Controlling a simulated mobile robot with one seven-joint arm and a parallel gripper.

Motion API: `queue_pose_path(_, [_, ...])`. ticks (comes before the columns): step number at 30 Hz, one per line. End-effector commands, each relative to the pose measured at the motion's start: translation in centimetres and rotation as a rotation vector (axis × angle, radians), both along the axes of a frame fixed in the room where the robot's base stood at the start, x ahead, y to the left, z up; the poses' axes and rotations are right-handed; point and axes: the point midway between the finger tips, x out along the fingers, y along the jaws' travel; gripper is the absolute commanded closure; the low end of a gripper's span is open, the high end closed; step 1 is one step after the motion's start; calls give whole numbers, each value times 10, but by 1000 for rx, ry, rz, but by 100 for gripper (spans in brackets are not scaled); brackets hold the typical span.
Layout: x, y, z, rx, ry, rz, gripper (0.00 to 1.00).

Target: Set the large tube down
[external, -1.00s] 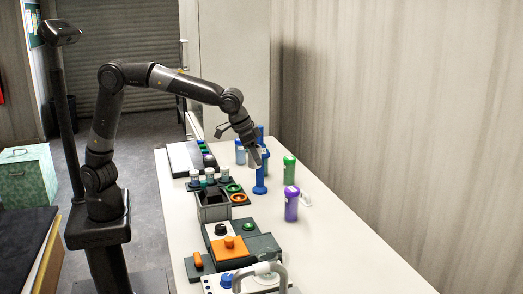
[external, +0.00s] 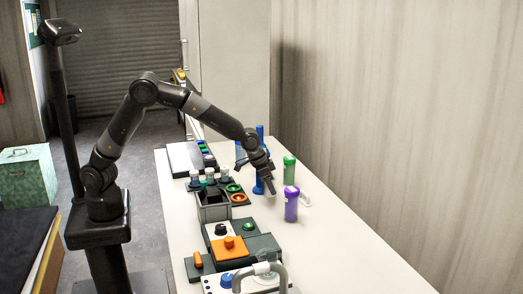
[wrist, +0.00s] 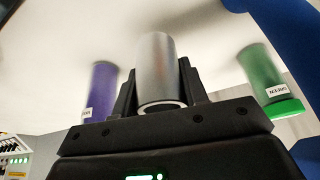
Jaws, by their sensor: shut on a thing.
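My gripper (external: 270,187) is low over the white bench, close to the blue stand (external: 259,184). In the wrist view my gripper (wrist: 156,80) is shut on a grey metallic tube (wrist: 155,68), with a finger on each side and the tube's open end towards the camera. A green-capped tube (external: 289,172) stands farther back, also in the wrist view (wrist: 262,75).
A grey open box (external: 214,213), a rack of small vials and coloured rings (external: 238,198) stand along the left of the bench. An orange-knobbed unit (external: 229,247) is nearer. The bench's right side is clear.

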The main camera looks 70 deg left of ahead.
Motion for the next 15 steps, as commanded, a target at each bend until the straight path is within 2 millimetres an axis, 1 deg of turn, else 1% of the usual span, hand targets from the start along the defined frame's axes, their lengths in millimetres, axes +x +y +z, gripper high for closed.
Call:
queue_pose_path(5, [3,3,-10,1,2,-2,86])
queue_pose_path(10, [2,3,-35,2,4,-2,86])
queue_pose_path(12, [2,3,-42,1,2,-2,86])
queue_pose_path(15, [3,2,-42,1,0,-2,86])
